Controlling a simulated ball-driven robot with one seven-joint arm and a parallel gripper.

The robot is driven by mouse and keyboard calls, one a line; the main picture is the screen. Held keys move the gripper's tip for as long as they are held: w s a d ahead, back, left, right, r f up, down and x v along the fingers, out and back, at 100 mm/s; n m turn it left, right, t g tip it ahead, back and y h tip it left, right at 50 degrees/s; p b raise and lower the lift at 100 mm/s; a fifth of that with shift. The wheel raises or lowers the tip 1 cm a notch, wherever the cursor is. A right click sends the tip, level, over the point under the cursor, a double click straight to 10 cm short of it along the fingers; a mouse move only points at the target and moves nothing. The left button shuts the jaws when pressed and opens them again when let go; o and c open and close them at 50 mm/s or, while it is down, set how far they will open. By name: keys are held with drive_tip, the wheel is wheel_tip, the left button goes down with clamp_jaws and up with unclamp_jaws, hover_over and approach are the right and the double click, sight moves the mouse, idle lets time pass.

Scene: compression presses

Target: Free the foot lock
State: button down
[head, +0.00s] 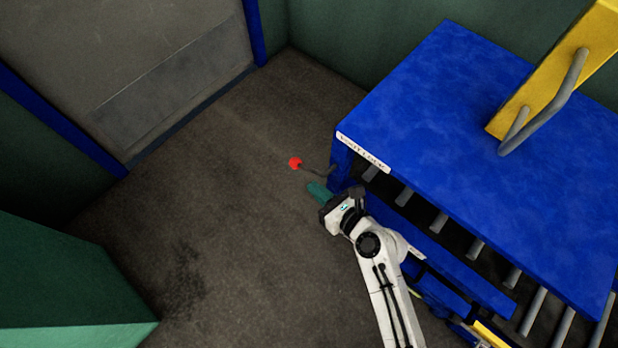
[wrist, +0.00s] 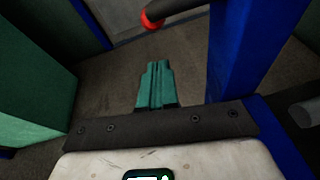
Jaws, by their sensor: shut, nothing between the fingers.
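The foot lock lever has a red knob (head: 295,163) on a thin dark rod (head: 316,172). The rod comes out near the blue leg (head: 341,158) at the machine's corner, under a white label (head: 363,152) whose lettering is hard to read. My gripper (head: 312,187), with green fingers, is shut and empty beside the rod, below and right of the knob in the head view. In the wrist view my shut fingers (wrist: 157,66) point toward the floor ahead. The red knob (wrist: 150,20) is beyond their tips at the top, with a visible gap.
The blue machine (head: 450,110) has grey rollers (head: 440,222) under its top. A yellow bar with a grey handle (head: 560,90) rises at the upper right. A green block (head: 60,280) stands at lower left, and a grey door (head: 150,70) at upper left. Floor between is clear.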

sight(295, 163)
drive_tip(key=shift+w+a+r, duration=0.5)
drive_tip(key=shift+w+a, duration=0.1)
drive_tip(key=shift+w, duration=0.05)
drive_tip(key=shift+w+a+r, duration=0.45)
drive_tip(key=shift+w+a, duration=0.15)
drive_tip(key=shift+w, duration=0.05)
drive_tip(key=p, duration=0.2)
drive_tip(key=r+p, duration=0.1)
drive_tip(key=p, duration=0.1)
drive_tip(key=shift+w+a, duration=0.25)
drive_tip(key=shift+a, duration=0.1)
